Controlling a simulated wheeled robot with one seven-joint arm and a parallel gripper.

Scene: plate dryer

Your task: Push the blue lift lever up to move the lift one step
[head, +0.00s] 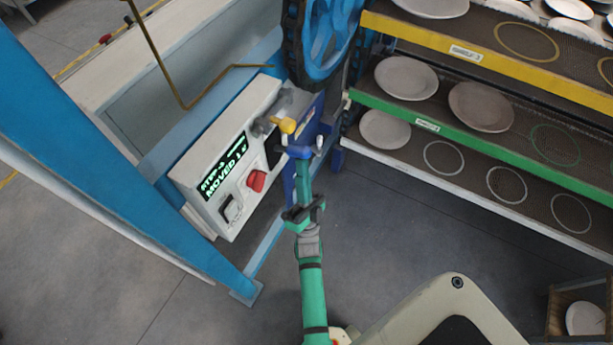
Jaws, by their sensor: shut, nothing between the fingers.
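In the head view, a white control box (222,160) stands on the blue frame. A lever with a grey shaft and a yellow knob (287,126) sticks out at its upper right end. A blue part (312,118) shows just behind and to the right of the knob; I cannot tell for sure which of these is the lift lever's blue piece. My gripper (302,146), at the end of my teal arm, is shut and empty, just below the knob. Whether it touches the lever cannot be told, as my gripper partly hides this spot.
The box has a lit display (224,166) that reads "MOVED" in green, a red knob (257,181) and a white switch (231,208). A blue toothed wheel (325,40) stands above. Plate racks with green (430,126) and yellow (470,52) edges are close on the right.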

